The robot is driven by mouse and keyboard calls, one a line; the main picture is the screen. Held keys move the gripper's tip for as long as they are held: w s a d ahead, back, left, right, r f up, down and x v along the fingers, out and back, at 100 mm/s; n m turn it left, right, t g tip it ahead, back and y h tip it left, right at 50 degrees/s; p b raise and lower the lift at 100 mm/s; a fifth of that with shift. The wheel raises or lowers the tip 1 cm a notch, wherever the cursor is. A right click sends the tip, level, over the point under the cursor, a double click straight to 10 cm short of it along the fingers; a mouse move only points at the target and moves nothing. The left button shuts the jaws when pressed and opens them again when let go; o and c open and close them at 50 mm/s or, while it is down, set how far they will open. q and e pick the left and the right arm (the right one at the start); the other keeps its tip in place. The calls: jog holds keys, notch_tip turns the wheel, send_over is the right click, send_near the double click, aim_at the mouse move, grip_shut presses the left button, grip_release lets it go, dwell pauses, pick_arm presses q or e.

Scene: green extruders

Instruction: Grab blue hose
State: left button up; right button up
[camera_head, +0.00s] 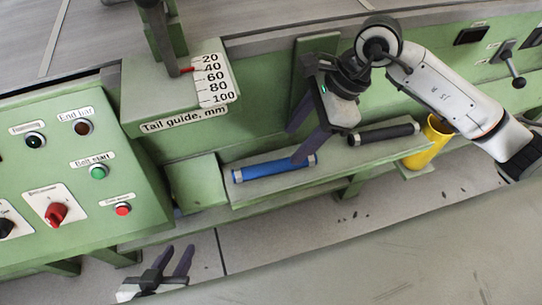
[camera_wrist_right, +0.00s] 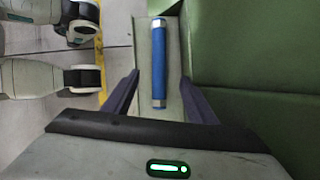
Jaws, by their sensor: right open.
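The blue hose (camera_head: 273,168) is a short blue cylinder with silvery ends, lying on a green shelf (camera_head: 260,192) of the machine. In the right wrist view the blue hose (camera_wrist_right: 158,64) stands lengthwise between the two fingers. My right gripper (camera_head: 300,143) is open, with its fingers above and around the right part of the hose; no contact with it can be made out. The right gripper's fingers also show in the wrist view (camera_wrist_right: 160,98). My left gripper (camera_head: 176,262) is open and empty, low in the head view, away from the shelf.
A black hose (camera_head: 384,133) lies on the same shelf to the right. A green control panel (camera_head: 70,180) with buttons and a red knob is on the left. A tail guide scale (camera_head: 213,83) rises behind the shelf.

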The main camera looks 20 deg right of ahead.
aim_at(278, 163)
jog(key=x, duration=0.3)
jog(key=shift+s+a+f, duration=0.2)
jog(key=shift+f, duration=0.2)
jog(key=b+x, duration=0.1)
jog(key=x, duration=0.4)
jog(key=shift+w+f, duration=0.15)
jog(key=shift+f, duration=0.15)
jog(key=c, duration=1.3)
